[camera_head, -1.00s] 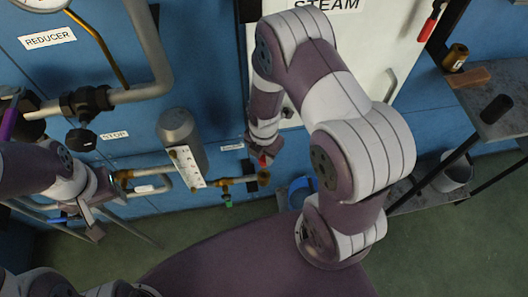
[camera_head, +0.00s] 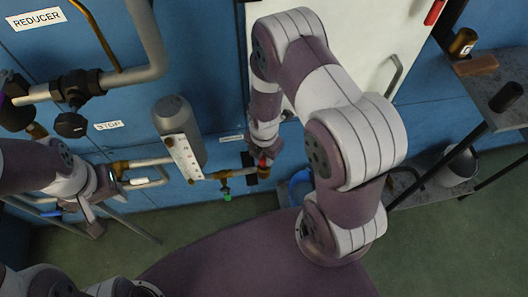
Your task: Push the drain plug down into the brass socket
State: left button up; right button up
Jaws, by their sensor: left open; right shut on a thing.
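My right gripper (camera_head: 262,154) is shut on a small red thing (camera_head: 263,162), which appears to be the drain plug. It is mostly hidden between the fingers. The brass socket (camera_head: 264,172) is directly below it, at the right end of the short brass drain pipe. The plug looks at or just above the socket mouth; I cannot tell how deep it sits. My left gripper (camera_head: 101,205) is open, low at the left, in front of the blue cabinet and away from the socket.
A grey cylinder with a white gauge plate (camera_head: 184,158) stands left of the socket. A green-tipped valve (camera_head: 227,193) hangs from the drain pipe. A blue bucket (camera_head: 300,187) stands behind my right arm.

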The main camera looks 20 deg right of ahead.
aim_at(264, 158)
jog(key=shift+r+p, duration=0.1)
jog(key=shift+p, duration=0.3)
dwell(0.8)
jog(key=shift+p, duration=0.3)
dwell(0.4)
jog(key=shift+f+b, duration=1.3)
jog(key=shift+f, duration=0.7)
jog(key=o, duration=1.1)
notch_tip(264, 158, up, 13)
jog(key=p, duration=0.3)
jog(key=shift+f, duration=0.15)
